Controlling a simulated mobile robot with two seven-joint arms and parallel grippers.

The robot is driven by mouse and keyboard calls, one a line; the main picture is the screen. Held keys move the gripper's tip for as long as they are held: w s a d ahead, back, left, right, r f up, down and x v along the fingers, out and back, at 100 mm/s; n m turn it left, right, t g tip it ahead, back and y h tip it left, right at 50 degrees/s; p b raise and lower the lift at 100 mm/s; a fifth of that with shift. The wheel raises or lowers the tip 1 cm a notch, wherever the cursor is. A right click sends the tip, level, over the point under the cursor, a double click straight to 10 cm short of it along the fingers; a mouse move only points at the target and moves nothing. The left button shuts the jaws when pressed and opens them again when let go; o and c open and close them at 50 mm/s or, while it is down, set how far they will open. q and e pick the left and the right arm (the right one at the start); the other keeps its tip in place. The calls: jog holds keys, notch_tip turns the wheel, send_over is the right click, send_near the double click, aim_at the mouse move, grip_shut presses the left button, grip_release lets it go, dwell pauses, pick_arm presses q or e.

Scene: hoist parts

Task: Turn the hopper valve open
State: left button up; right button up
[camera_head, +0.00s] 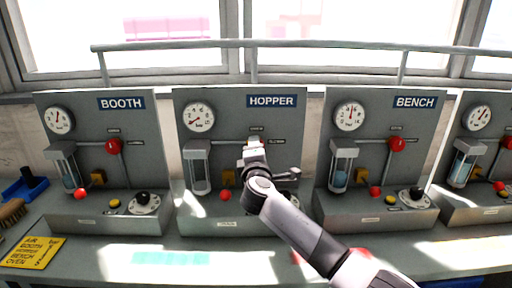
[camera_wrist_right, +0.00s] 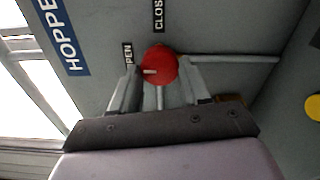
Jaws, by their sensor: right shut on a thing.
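The HOPPER panel (camera_head: 235,125) stands in the middle of the head view. Its valve is hidden behind my right gripper (camera_head: 254,152) there. In the right wrist view the round red valve knob (camera_wrist_right: 162,62) sits between the fingers of my right gripper (camera_wrist_right: 160,85), which is shut on it. A white mark on the knob points left, toward the side of the label ending in "PEN" (camera_wrist_right: 128,53). A label starting "CLOS" (camera_wrist_right: 158,15) is above the knob. My left gripper is not in view.
The BOOTH panel (camera_head: 95,125) and BENCH panel (camera_head: 365,125) flank the HOPPER panel, each with its own red valve knob. A grey rail (camera_head: 300,44) runs above. A yellow sign (camera_head: 33,251) lies at the front left of the bench.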

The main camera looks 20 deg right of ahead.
dwell(0.4)
jog(key=o, duration=1.1)
jog(key=shift+c, duration=0.2)
jog(key=shift+s, duration=0.1)
jog(key=v, duration=0.7)
